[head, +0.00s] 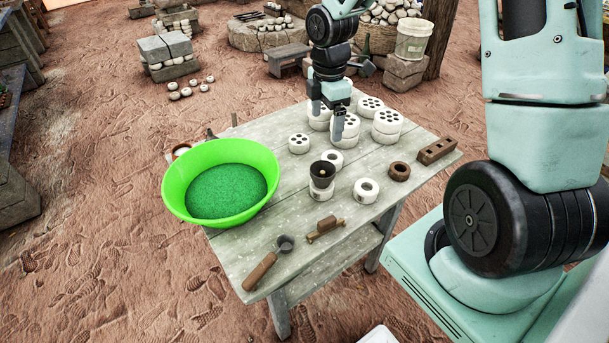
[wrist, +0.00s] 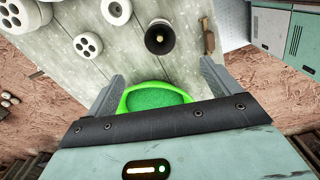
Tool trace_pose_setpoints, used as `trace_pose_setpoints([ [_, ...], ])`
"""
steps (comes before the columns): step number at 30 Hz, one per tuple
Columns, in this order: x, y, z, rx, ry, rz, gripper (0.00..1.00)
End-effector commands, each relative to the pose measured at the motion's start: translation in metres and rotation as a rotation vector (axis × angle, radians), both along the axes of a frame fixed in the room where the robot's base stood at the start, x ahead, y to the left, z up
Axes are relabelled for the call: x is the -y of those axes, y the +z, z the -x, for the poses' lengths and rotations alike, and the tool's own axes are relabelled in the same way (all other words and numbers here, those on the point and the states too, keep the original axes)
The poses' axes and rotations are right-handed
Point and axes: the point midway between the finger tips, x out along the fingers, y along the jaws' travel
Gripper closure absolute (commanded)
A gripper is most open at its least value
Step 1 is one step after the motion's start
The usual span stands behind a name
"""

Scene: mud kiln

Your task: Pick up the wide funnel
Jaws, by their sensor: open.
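A small dark funnel-shaped cup (head: 322,169), the likeliest wide funnel, stands upright on a white cylinder (head: 321,191) on the table. A small pale spot shows inside it. In the wrist view the dark cup (wrist: 159,38) lies beyond my fingertips, roughly centred between them and apart from them. My gripper (head: 327,122) is open and empty, pointing down over the back part of the table behind the cup. Its two fingers also show in the wrist view (wrist: 161,78).
A large green basin (head: 172,178) sits at the table's left edge. Several white perforated cylinders (head: 387,121) stand near my gripper. A white ring (head: 366,190), brown ring (head: 399,171), brick (head: 437,150), wooden tool (head: 325,228) and ladle (head: 262,270) lie around the grey table (head: 236,250).

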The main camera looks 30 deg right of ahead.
Motion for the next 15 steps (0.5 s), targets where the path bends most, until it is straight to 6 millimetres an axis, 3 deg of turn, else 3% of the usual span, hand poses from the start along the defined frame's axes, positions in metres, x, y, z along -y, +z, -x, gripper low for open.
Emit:
trace_pose_setpoints([
  [15, -0.001, -0.098, 0.001, -0.005, 0.003, -0.001, 0.11],
])
